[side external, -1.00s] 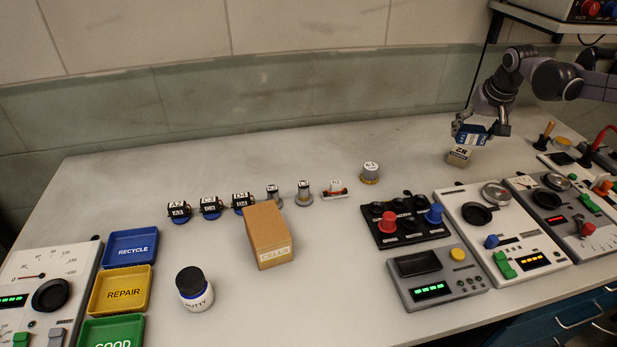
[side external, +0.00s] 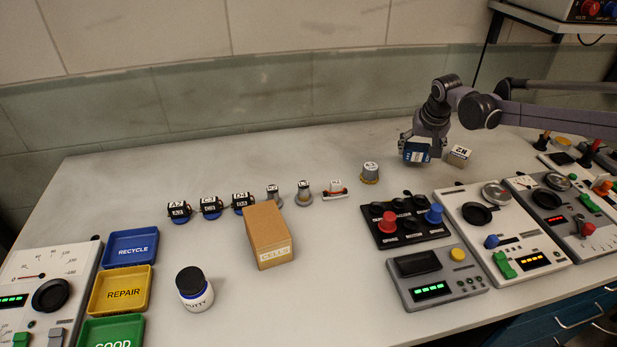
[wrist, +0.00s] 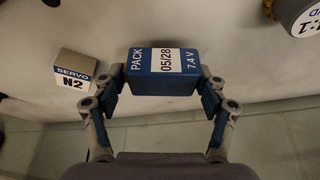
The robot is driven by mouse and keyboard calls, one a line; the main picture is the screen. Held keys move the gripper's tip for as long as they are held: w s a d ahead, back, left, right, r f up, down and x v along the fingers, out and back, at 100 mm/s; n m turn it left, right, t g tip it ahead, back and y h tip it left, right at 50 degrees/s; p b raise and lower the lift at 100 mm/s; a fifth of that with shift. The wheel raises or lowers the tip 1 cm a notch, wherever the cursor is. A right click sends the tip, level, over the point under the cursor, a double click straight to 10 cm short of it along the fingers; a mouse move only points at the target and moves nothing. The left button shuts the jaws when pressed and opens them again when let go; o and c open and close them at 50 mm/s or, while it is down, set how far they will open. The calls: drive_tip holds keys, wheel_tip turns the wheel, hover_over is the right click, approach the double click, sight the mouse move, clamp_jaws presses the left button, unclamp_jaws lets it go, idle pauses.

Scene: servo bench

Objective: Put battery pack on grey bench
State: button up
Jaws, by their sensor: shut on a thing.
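The battery pack (wrist: 162,72) is a blue block with a white label reading PACK 05/28 7.4 V. My gripper (wrist: 163,90) is shut on it, with a finger at each end of the block in the wrist view. In the side view the battery pack (side external: 416,151) hangs under my gripper (side external: 416,145) over the back right of the bench. I cannot tell its exact height above the surface. The grey bench (side external: 340,240) is the wide pale worktop, and it also shows in the wrist view (wrist: 215,30).
A servo box marked N2 (side external: 459,156) stands just right of the pack. A round part with a yellow base (side external: 370,173) is to the left. Control panels (side external: 403,220) fill the front right. A cardboard CELLS box (side external: 268,236) is mid-bench.

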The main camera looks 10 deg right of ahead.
sight(417, 158)
drive_tip(key=shift+f, duration=1.45)
drive_tip(key=shift+f, duration=0.15)
drive_tip(key=o, duration=1.2)
drive_tip(key=shift+o, duration=0.2)
